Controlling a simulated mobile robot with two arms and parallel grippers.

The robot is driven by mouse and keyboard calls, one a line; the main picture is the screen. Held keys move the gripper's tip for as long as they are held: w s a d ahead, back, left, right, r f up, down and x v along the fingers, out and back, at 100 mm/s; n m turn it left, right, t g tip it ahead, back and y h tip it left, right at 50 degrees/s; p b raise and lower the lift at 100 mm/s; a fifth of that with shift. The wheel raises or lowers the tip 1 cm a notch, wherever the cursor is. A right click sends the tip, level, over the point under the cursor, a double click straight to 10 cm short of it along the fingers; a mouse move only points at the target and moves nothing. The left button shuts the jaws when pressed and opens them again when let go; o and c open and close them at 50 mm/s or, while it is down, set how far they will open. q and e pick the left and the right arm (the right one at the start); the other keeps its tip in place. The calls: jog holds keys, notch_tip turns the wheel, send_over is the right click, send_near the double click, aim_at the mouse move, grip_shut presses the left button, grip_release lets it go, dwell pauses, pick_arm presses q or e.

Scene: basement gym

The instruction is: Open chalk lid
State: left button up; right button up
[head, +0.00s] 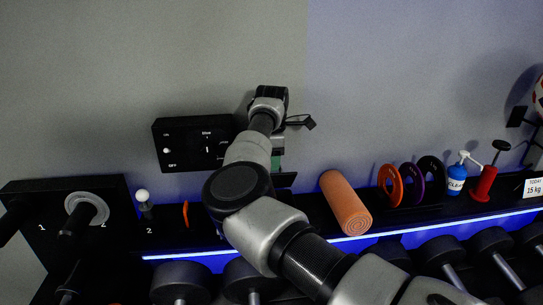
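My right arm comes in from the lower right, bends at mid-picture and reaches up to the wall. My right gripper (273,98) is at its far end, mostly hidden behind the wrist, so I cannot tell its fingers' state. A small dark piece (302,122) sticks out to the right of it; I cannot tell what it belongs to. A small green patch (276,162) shows just right of the forearm, above the shelf. I cannot make out the chalk container or its lid; my arm covers that part. My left gripper is out of view.
A black switch panel (191,143) is on the wall left of my arm. Dumbbells (180,279) sit below the blue light strip.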

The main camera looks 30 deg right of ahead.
jog(key=shift+f, duration=0.15)
jog(key=shift+c, duration=0.5)
grip_shut()
jog(key=shift+w, duration=0.1)
jog(key=shift+w+d+r, duration=0.25)
jog(key=shift+w, duration=0.3)
jog(key=shift+w+d+r, duration=0.1)
jog(key=shift+w+d, duration=0.25)
jog(key=shift+w, duration=0.5)
